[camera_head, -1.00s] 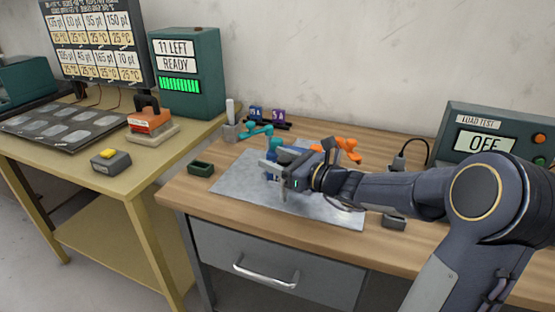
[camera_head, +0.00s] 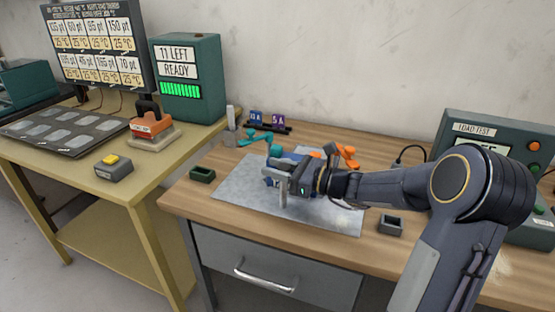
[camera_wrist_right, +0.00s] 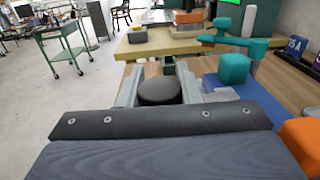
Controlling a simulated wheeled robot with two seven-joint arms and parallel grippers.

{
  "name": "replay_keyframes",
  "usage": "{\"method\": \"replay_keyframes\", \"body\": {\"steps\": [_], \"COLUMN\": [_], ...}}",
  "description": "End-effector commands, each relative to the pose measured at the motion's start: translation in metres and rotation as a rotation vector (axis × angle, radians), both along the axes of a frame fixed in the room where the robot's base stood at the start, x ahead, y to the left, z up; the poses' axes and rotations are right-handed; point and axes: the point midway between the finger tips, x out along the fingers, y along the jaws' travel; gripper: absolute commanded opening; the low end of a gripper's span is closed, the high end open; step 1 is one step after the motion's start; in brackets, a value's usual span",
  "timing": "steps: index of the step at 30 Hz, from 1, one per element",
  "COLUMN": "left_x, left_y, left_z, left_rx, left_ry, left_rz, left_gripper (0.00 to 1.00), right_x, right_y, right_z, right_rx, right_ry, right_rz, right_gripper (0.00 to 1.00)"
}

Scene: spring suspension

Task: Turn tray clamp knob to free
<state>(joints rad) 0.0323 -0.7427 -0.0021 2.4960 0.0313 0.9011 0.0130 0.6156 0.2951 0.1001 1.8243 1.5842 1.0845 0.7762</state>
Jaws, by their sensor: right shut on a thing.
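A dark round knob (camera_wrist_right: 158,91) sits between the two grey fingers of my right gripper in the right wrist view. My right gripper (camera_head: 277,183) is shut on this knob, over the grey mat on the wooden bench. In the head view the gripper hides the knob. A blue part (camera_wrist_right: 258,98) lies just beyond and to the right of the fingers, and shows only partly behind the gripper in the head view. A teal clamp-like part (camera_head: 262,138) stands behind it, and an orange one (camera_head: 346,156) stands to the right. My left gripper is not in view.
The grey mat (camera_head: 235,185) has bare room left of the gripper. A small green bin (camera_head: 202,174) and a dark bin (camera_head: 391,225) stand on the bench. The load test box (camera_head: 475,135) is at the right, partly hidden by my arm.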

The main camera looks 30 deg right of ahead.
Motion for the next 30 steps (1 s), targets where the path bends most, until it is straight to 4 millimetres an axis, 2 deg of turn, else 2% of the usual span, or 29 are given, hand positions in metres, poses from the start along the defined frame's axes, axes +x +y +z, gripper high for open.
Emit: {"method": "replay_keyframes", "body": {"steps": [1, 11, 12, 17, 26, 30], "left_x": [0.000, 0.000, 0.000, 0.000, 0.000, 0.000], "left_y": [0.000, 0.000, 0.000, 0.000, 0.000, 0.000], "left_z": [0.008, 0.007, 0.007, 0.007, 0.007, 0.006], "left_rx": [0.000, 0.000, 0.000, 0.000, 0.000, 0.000], "left_ry": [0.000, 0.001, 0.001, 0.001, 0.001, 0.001], "left_rz": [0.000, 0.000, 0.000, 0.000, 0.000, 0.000], "left_gripper": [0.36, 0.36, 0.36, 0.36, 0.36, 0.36], "right_x": [0.001, -0.001, -0.001, -0.001, -0.003, -0.014], "right_y": [-0.001, 0.000, 0.000, 0.000, -0.002, -0.013], "right_z": [0.004, 0.000, 0.000, 0.000, 0.000, -0.001], "right_rx": [0.000, 0.000, 0.000, 0.000, 0.000, -0.002], "right_ry": [0.002, 0.001, 0.001, 0.001, 0.001, 0.002], "right_rz": [0.027, 0.056, 0.056, 0.056, 0.055, 0.052], "right_gripper": [0.00, 0.00, 0.34, 0.53, 0.53, 0.53]}}
